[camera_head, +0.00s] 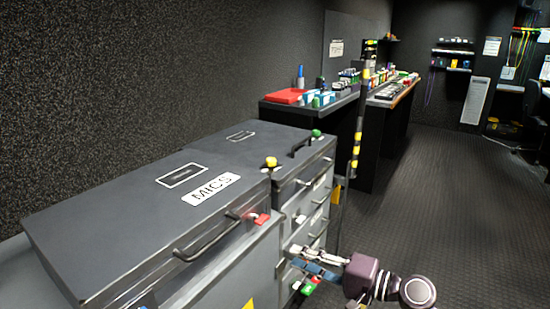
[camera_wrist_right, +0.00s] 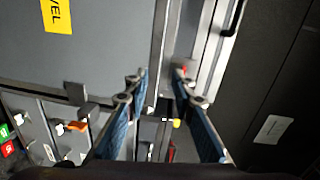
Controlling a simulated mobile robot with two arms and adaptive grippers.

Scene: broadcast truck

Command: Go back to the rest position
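My right gripper (camera_head: 318,262) shows at the bottom centre of the head view, in front of the drawer fronts of the grey cases. In the right wrist view the two blue-padded fingers of this gripper (camera_wrist_right: 160,85) stand apart with nothing held between them. Beyond them are the grey case edge and a dark gap. My left gripper does not show in either view.
A large grey case labelled MICS (camera_head: 120,225) fills the lower left. A drawer case (camera_head: 315,165) with coloured latches adjoins it. Black counters (camera_head: 290,112) with a red box (camera_head: 288,96) stand beyond. The dark floor (camera_head: 440,200) on the right is clear.

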